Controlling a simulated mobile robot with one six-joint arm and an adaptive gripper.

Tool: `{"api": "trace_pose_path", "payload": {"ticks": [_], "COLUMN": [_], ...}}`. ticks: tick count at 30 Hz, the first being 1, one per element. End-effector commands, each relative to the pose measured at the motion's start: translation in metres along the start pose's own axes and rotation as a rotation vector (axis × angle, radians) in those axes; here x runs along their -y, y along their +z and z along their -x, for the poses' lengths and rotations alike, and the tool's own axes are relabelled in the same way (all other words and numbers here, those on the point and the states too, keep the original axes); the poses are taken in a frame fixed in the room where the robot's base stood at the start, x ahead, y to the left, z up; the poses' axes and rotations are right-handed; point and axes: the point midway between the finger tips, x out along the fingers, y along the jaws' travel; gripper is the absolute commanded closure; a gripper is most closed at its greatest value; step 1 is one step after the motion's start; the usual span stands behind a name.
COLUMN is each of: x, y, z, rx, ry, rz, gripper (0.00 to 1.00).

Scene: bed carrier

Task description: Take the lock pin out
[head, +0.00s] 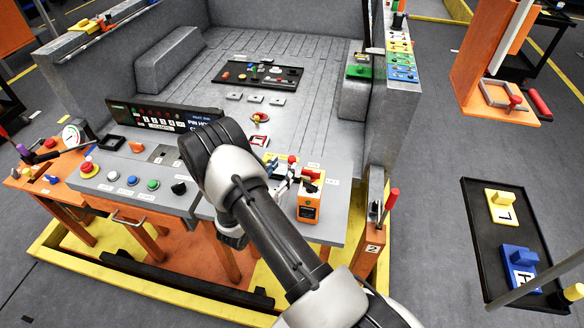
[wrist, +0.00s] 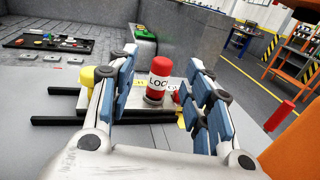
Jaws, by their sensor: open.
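The lock pin (wrist: 160,72) is a red upright cylinder with a white band lettered "LOC…", the rest of the word hidden. It stands in a light metal block in the wrist view. My gripper (wrist: 162,60) is open, with one blue-padded finger on each side of the pin. A gap shows on the left; the right finger is closer and covers the label's edge. In the head view my gripper (head: 283,182) is at the grey counter's right part, largely hidden by my arm. A small red top (head: 292,159) beside it may be the pin.
An upright red handle (head: 391,198) is farther right, also in the wrist view (wrist: 279,116). Black bars (wrist: 62,121) lie left of the pin. A button panel (head: 125,182) is at left.

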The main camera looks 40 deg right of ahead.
Motion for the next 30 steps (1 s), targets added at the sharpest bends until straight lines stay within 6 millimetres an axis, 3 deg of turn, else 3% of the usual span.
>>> {"api": "trace_pose_path", "payload": {"ticks": [7, 16, 24, 30], "x": [0.002, 0.005, 0.004, 0.004], "y": [-0.003, -0.008, -0.007, -0.007], "z": [-0.018, -0.058, -0.061, -0.061], "rx": [0.001, 0.001, 0.001, 0.001], "ry": [-0.002, -0.001, 0.001, 0.000], "rz": [-0.001, -0.001, 0.001, 0.000], "gripper": [0.54, 0.54, 0.54, 0.67]}}
